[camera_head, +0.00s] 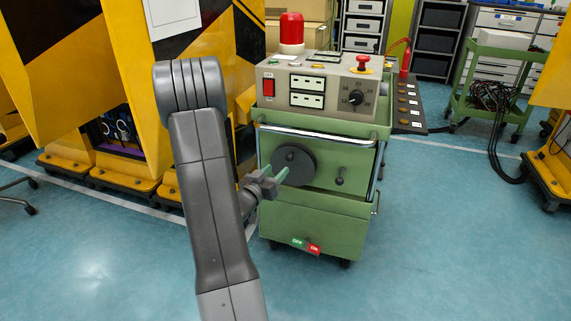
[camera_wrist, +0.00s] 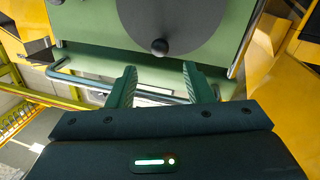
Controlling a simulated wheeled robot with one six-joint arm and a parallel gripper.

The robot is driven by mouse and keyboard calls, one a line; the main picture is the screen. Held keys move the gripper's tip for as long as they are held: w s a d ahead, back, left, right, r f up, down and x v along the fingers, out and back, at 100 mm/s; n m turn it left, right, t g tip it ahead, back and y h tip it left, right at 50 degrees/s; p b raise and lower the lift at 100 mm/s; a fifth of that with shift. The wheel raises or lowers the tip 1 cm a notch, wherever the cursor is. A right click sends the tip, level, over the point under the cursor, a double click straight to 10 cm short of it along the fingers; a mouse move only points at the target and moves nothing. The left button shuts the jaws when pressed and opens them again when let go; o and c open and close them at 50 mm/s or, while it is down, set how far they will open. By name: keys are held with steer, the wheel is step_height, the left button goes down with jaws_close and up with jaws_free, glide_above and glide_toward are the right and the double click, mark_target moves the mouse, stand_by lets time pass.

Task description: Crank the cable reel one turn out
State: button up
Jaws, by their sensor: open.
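The cable reel is a dark round disc (camera_head: 300,171) on the front of a green cart. It also fills the top middle of the wrist view (camera_wrist: 178,18). A dark round knob (camera_wrist: 160,47) sits near its rim in the wrist view, and shows on the disc's upper part in the head view (camera_head: 290,156). My gripper (camera_head: 277,178) is in front of the disc's lower left. Its green fingers (camera_wrist: 160,80) are open and empty, with the knob beyond the tips, roughly in line with the gap. I see no contact with the knob.
The cart's box (camera_head: 320,87) carries a red lamp (camera_head: 291,32), switches and a dial. A handle bar (camera_head: 318,136) crosses the front above the disc. A small lever (camera_head: 340,176) is to the disc's right. Yellow panels (camera_head: 128,80) stand at left; floor is clear at lower right.

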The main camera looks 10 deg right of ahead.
mark_target(287, 160)
steer(key=b+x, duration=0.1)
steer(key=x, duration=0.6)
jaws_close()
